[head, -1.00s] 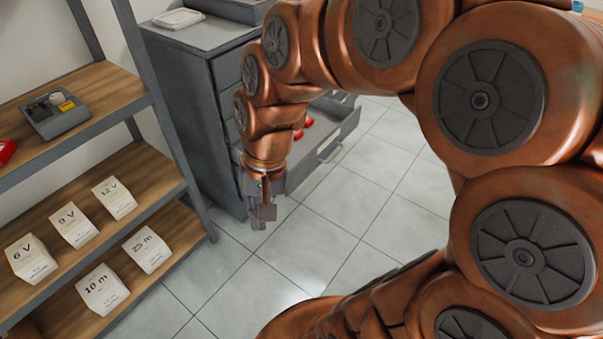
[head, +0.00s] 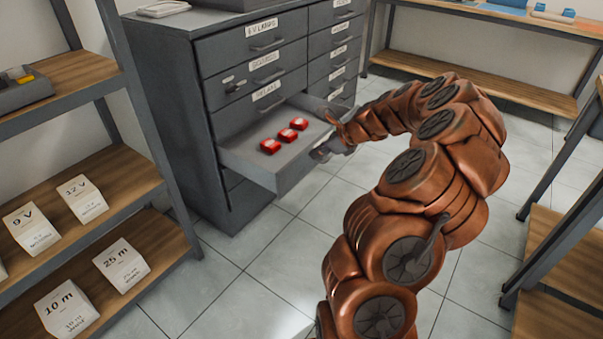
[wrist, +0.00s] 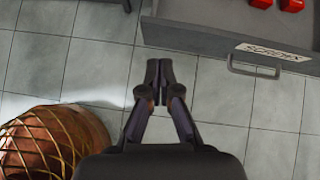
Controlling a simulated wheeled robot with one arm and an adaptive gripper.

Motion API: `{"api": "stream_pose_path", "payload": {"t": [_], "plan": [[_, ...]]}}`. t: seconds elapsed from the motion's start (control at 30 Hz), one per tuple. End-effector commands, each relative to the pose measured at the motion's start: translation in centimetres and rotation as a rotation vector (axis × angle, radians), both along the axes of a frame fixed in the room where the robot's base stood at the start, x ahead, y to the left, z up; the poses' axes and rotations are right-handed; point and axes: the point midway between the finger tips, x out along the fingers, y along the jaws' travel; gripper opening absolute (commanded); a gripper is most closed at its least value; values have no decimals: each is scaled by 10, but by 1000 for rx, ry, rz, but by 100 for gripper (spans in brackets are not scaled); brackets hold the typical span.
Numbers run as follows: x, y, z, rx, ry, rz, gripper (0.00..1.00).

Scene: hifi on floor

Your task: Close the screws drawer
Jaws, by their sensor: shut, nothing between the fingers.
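The open drawer (head: 240,153) sticks out of the grey cabinet and holds red blocks (head: 285,134). In the wrist view its front (wrist: 190,38) carries a handle (wrist: 254,70) and a label (wrist: 272,52) that seems to read SCREWS. My gripper (head: 322,153) is by the drawer's front in the head view, partly hard to make out there. In the wrist view my gripper (wrist: 158,68) is shut and empty, its tips just off the front's left end, left of the handle. I cannot tell whether they touch it.
The grey cabinet (head: 165,85) has other shut, labelled drawers (head: 262,70). A shelf (head: 95,190) with white boxes stands at left. A workbench (head: 480,50) is at the back, another shelf (head: 560,250) at right. Tiled floor (head: 270,260) is clear in front of the cabinet.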

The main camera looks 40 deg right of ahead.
Motion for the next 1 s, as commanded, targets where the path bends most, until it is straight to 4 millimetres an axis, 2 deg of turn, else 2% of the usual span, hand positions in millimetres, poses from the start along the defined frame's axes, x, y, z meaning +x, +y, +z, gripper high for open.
{"api": "stream_pose_path", "payload": {"t": [0.03, 0.1, 0.23, 0.37, 0.9, 1.0], "plan": [[-4, -17, -16, 23, 6, -59, 0], [-8, -34, -26, 48, 11, -120, 0], [-10, -46, -36, 71, 17, -172, 0], [-3, -45, -44, 73, 18, -178, 0], [55, -26, -105, 72, 18, -172, 0], [67, -22, -106, 69, 17, -172, 0]]}}
